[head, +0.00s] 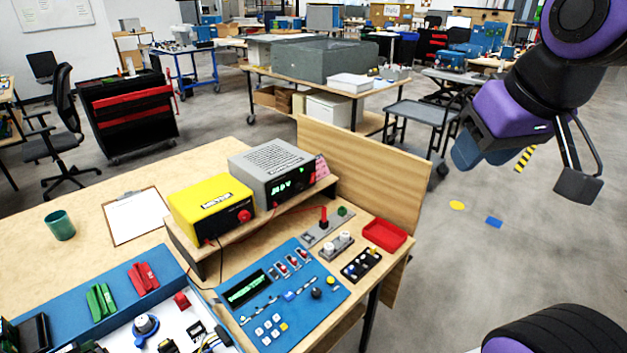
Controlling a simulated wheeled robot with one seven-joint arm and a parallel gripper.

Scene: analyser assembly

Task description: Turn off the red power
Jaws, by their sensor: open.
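A grey power unit (272,168) stands on a raised wooden shelf, with lit green digits on its dark front. A small red switch (313,177) sits at the right end of that front; its on or off position is too small to tell. A yellow meter box (211,206) with a red knob (244,216) stands left of it. A red lever (323,216) stands upright on a grey base in front of the shelf. My gripper (522,175) is open and empty at the upper right, above the floor, well right of the workbench and touching nothing.
A blue control panel (335,297), a red tray (384,234) and a black button strip (361,265) lie on the bench. A wooden board (365,180) rises along the bench's back right edge. A grey cart (418,115) stands behind.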

